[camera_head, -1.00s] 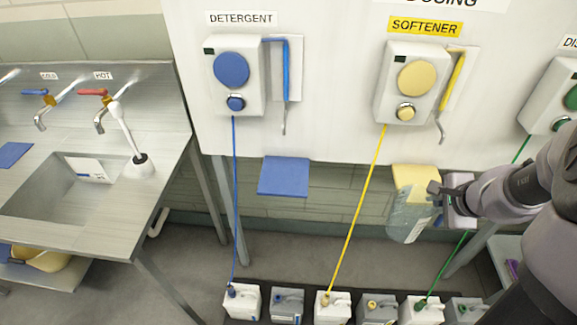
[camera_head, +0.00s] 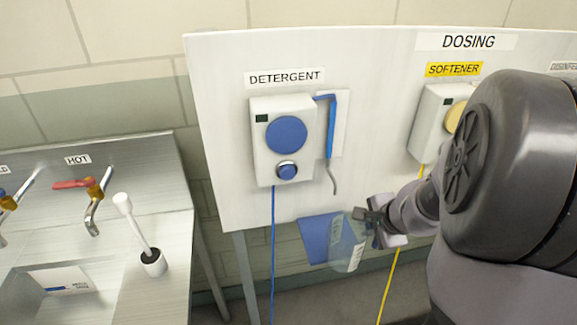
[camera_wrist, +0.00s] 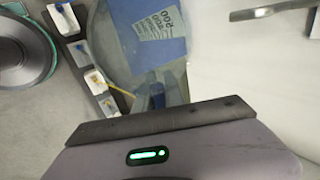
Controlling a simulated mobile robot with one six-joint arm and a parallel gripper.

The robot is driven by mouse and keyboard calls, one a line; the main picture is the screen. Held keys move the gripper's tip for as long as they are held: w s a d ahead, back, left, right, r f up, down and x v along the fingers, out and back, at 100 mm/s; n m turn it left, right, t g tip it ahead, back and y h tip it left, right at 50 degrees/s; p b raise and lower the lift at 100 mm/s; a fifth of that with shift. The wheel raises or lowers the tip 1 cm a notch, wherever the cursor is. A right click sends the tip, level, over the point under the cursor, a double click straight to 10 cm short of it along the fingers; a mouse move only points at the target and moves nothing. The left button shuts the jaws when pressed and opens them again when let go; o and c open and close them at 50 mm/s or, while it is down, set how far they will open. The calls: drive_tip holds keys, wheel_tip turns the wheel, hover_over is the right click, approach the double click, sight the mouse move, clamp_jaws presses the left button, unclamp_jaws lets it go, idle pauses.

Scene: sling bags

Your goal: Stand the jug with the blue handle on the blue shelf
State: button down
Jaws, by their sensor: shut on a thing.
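A clear jug (camera_head: 347,246) with a printed measuring scale hangs from my gripper (camera_head: 372,222), which is shut on its handle side. The jug looks roughly upright. It overlaps the right part of the blue shelf (camera_head: 315,238) under the detergent dispenser; I cannot tell whether it touches the shelf. In the wrist view the jug (camera_wrist: 118,48) lies beyond my gripper (camera_wrist: 157,97), with the blue shelf (camera_wrist: 172,48) seen behind or through it. The handle's colour is hard to make out between the fingers.
The detergent dispenser (camera_head: 283,140) and its blue lever with a spout (camera_head: 332,180) are above the shelf. A blue hose (camera_head: 272,250) runs down left of it, a yellow hose (camera_head: 388,285) right of my gripper. A steel sink counter (camera_head: 185,235) stands at left.

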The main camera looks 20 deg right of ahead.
drive_tip(key=w, duration=0.3)
drive_tip(key=w+d, duration=0.1)
drive_tip(key=w, duration=0.2)
drive_tip(key=w+d+f+p, duration=0.1)
drive_tip(key=w, duration=0.2)
drive_tip(key=shift+f, duration=0.35)
drive_tip(key=shift+s+a+r, duration=0.1)
drive_tip(key=shift+r, duration=0.1)
drive_tip(key=shift+f, duration=0.25)
drive_tip(key=c, duration=1.4)
unclamp_jaws()
drive_tip(key=shift+c, duration=0.2)
